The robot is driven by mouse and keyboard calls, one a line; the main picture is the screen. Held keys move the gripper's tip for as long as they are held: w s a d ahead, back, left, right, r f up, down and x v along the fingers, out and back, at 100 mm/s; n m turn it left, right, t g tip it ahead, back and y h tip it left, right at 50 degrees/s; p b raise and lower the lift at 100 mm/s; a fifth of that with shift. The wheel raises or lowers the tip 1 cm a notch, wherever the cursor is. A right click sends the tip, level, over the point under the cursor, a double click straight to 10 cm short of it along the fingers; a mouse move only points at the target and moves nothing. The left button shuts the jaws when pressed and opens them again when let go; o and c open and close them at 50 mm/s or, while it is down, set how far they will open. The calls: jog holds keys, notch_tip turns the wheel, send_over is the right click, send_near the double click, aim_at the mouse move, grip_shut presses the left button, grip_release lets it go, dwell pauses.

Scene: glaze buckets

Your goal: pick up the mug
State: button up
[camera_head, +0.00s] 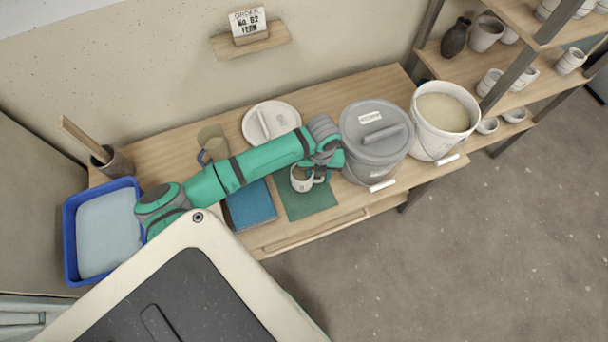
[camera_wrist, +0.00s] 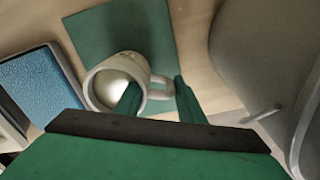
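The mug (camera_head: 300,184), pale grey, stands upright on a green mat (camera_head: 322,203) on the wooden table. In the wrist view the mug (camera_wrist: 103,83) shows its open mouth, with its handle (camera_wrist: 160,80) pointing right. My gripper (camera_wrist: 158,98) is open, with its two green fingers apart. The left finger overlaps the mug's mouth and the right finger is just beyond the handle, so the near wall and handle lie between them in the picture. I cannot tell whether either finger touches the mug. In the head view my arm hides most of the gripper.
A grey lidded bucket (camera_head: 375,135) stands close on the right, with an open white bucket (camera_head: 442,146) beyond. A blue tub (camera_head: 70,240) is far left.

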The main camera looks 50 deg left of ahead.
grip_shut()
jog(key=shift+r, duration=0.15)
jog(key=shift+r, duration=1.5)
jog(key=s+d+r, duration=0.8)
jog(key=s+r, duration=0.1)
jog(key=s, duration=0.2)
jog(key=shift+r, duration=0.3)
jog(key=shift+s+d, duration=0.1)
jog(key=shift+d, duration=0.05)
